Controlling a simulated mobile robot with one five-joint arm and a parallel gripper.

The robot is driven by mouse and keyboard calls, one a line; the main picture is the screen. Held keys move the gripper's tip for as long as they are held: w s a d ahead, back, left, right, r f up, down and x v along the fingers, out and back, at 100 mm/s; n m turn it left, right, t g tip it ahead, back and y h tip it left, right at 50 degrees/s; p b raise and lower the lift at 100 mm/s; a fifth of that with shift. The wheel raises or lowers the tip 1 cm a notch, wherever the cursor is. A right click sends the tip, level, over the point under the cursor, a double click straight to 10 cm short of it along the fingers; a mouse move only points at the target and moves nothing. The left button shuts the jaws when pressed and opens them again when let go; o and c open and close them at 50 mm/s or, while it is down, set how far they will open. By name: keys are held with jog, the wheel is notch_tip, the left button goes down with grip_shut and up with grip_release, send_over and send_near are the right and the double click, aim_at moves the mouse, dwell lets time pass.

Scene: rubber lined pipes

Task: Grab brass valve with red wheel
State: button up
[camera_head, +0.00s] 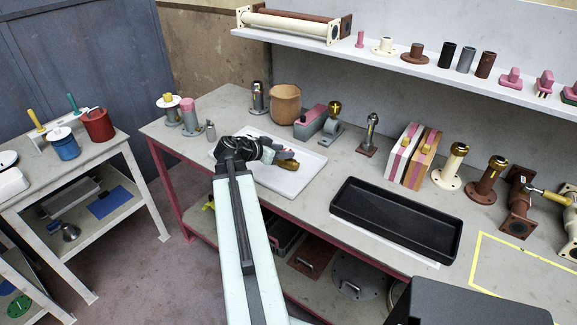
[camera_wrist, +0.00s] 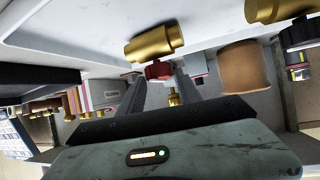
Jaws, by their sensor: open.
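The brass valve (camera_wrist: 155,43) shows in the wrist view with its red wheel (camera_wrist: 159,71) toward my gripper. In the head view the brass valve (camera_head: 288,166) lies on a white tray (camera_head: 302,181), just right of my gripper (camera_head: 272,153), which partly hides it. In the wrist view my gripper (camera_wrist: 160,82) is open, with its two dark fingers on either side of the red wheel's near edge. Whether the fingers touch the wheel cannot be told.
An orange-brown pot (camera_head: 285,103) and a pink-and-grey block (camera_head: 311,122) stand behind the tray. A black tray (camera_head: 396,217) lies to the right. Another brass fitting (camera_wrist: 272,9) shows at the wrist view's upper right. Flanged pipes stand along the bench's right side, below a shelf.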

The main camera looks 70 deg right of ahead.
jog(key=b+x, duration=0.2)
jog(key=x, duration=0.3)
jog(key=shift+s+d+f, duration=0.1)
jog(key=shift+d+f, duration=0.15)
jog(key=shift+d, duration=0.05)
jog(key=shift+r, duration=0.1)
grip_shut()
